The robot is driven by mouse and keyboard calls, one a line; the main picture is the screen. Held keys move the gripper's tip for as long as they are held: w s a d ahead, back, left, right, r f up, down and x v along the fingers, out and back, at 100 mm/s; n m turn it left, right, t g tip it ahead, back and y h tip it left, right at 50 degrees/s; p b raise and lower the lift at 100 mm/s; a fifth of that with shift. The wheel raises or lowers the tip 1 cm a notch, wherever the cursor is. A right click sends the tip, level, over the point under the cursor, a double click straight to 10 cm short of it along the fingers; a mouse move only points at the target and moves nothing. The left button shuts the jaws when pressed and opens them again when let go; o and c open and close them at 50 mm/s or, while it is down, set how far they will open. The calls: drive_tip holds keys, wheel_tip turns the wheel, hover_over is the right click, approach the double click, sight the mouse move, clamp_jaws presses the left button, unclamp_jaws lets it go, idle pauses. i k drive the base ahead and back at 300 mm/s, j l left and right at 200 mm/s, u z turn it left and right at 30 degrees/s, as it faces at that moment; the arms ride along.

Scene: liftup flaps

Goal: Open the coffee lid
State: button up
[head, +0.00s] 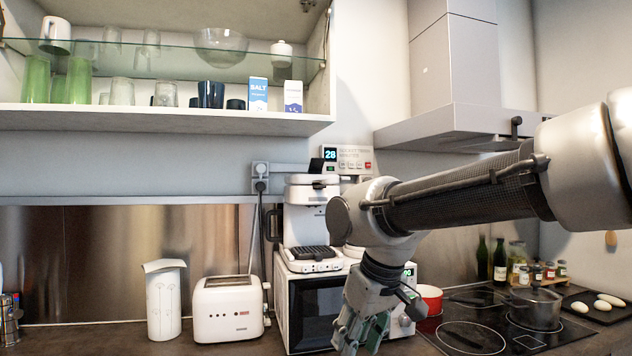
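A white coffee machine (306,222) stands on top of a white microwave, left of my arm. Its top section (313,181) is white with a small dark part at the front. A dark grate (313,253) sits at the machine's base. My gripper (362,335) points down in front of the microwave's right part, below and right of the coffee machine, apart from it. Its greenish fingers are near the bottom edge, and their opening is unclear.
The microwave (316,312) is partly behind my gripper. A toaster (228,308) and a white canister with a slanted top (164,302) stand left. An open shelf (170,121) hangs above. A hob (480,333) with a pot (535,306) lies right, under a hood (455,125).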

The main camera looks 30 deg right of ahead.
sight(316, 179)
drive_tip(key=l, duration=0.4)
drive_tip(key=k+l+u, duration=0.15)
drive_tip(key=l, duration=0.65)
drive_tip(key=k+l+u, duration=0.15)
drive_tip(key=l, duration=0.25)
drive_tip(key=k+l, duration=0.1)
drive_tip(key=l, duration=0.3)
drive_tip(key=k+l+u, duration=0.1)
drive_tip(key=l, duration=0.25)
